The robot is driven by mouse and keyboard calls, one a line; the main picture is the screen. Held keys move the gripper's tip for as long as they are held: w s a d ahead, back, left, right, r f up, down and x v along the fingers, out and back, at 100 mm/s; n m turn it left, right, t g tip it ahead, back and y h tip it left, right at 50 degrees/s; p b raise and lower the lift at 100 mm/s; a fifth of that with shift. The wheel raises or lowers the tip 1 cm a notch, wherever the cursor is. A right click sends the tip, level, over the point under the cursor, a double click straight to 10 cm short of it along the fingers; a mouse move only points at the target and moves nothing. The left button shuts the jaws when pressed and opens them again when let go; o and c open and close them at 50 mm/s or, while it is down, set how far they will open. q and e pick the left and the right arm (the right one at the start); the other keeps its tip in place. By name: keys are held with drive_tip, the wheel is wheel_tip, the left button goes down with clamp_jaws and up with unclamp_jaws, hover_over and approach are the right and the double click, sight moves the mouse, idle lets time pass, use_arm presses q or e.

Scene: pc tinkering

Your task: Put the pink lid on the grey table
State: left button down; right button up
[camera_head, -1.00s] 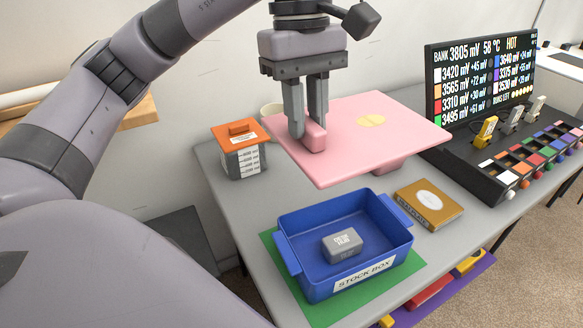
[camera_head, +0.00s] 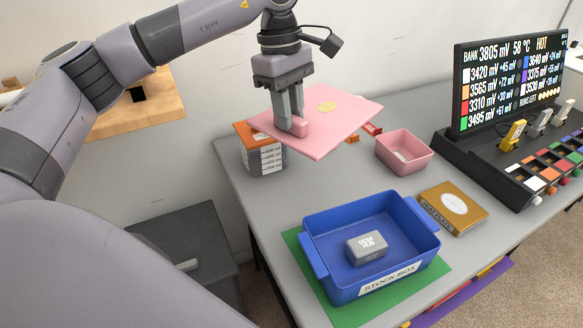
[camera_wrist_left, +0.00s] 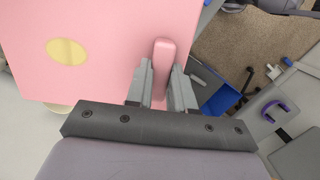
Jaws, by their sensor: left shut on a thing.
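The pink lid (camera_head: 338,116) is a flat square plate with a yellow oval mark and a raised pink handle near one edge. My left gripper (camera_head: 297,128) is shut on that handle and holds the lid above the back of the grey table (camera_head: 290,193). In the left wrist view the lid (camera_wrist_left: 100,35) fills the upper left, with its handle between the fingers (camera_wrist_left: 158,85). My right gripper is not in view.
A blue stock box (camera_head: 318,222) holding a grey block (camera_head: 367,247) stands on a green mat (camera_head: 436,268). A brown box (camera_head: 453,208) lies beside it. An orange-topped box (camera_head: 262,158) stands at the table's left edge, partly under the lid. A display (camera_head: 510,80) and battery rack stand right.

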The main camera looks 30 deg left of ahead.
use_arm(q)
wheel_tip(320, 180, down, 12)
drive_tip(key=shift+f, duration=0.15)
idle(0.4)
drive_tip(key=shift+f+b, duration=0.45)
drive_tip(key=shift+f, duration=0.1)
drive_tip(key=c, duration=1)
unclamp_jaws()
